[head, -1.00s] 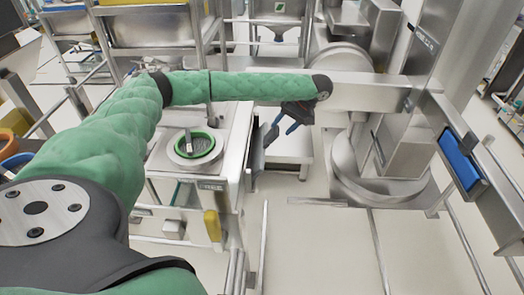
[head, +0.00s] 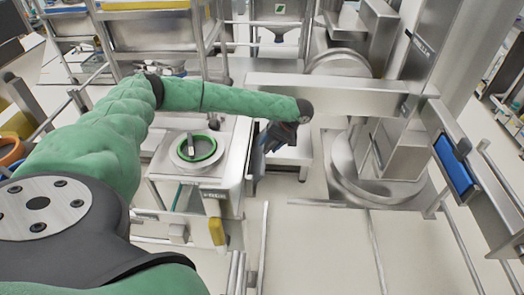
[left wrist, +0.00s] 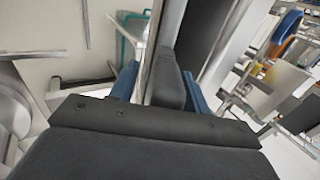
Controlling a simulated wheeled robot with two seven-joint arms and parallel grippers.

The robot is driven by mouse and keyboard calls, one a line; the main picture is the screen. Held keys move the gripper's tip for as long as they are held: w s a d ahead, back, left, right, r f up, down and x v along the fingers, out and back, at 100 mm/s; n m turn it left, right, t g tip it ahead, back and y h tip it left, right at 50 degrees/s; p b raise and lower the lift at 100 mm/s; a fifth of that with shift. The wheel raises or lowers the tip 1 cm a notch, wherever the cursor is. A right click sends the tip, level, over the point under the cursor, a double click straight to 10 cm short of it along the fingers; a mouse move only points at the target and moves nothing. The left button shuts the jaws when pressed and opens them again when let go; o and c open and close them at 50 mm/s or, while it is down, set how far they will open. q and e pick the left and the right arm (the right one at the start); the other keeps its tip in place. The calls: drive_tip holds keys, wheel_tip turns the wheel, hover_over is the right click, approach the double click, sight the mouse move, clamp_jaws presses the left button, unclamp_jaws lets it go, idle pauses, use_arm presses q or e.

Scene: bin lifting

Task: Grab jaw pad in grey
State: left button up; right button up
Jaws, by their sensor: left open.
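A dark grey block that looks like the jaw pad (left wrist: 166,78) stands upright in the middle of the left wrist view. My left gripper (left wrist: 160,92) is open, with one blue finger on each side of this block. I cannot tell whether the fingers touch it. In the head view my left gripper (head: 274,141) points down and to the left, just right of the white table. There the gripper hides most of the pad. My right gripper is not in view.
A white table (head: 230,150) with a round green-rimmed port (head: 197,148) stands left of the gripper. A steel lifting column (head: 432,60) with a horizontal beam (head: 345,93) stands to the right. A blue panel (head: 455,163) is at the right. Open floor (head: 320,245) lies in front.

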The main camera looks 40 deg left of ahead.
use_arm(q)
clamp_jaws()
drive_tip(key=shift+r, duration=0.1)
idle(0.3)
